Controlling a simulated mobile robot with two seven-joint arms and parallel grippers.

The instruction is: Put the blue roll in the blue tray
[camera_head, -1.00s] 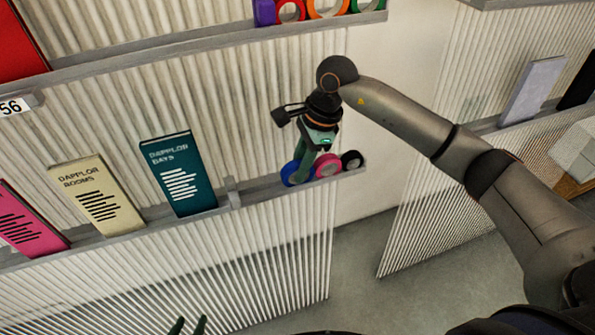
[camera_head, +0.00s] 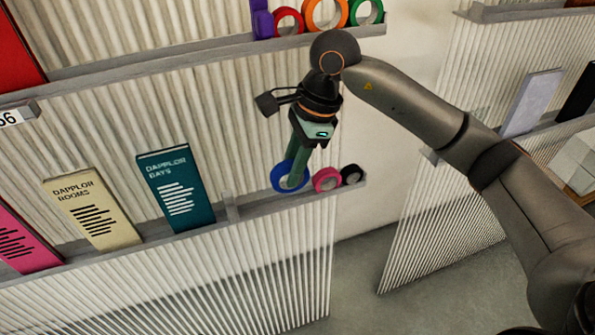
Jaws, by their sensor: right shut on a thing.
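The blue roll (camera_head: 277,180) is a ring at the left end of a short row of rolls on the lower shelf ledge. My right gripper (camera_head: 296,181) reaches down from above and is shut on it, with its green fingers over the roll's right side. The roll seems slightly raised from the ledge, but I cannot tell for sure. No blue tray is in view. My left gripper is not in view.
A pink roll (camera_head: 318,183) and a black roll (camera_head: 352,171) sit just right of the blue roll on the grey ledge (camera_head: 262,207). A teal book (camera_head: 176,190) leans to the left. An upper ledge (camera_head: 205,50) holds more rolls.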

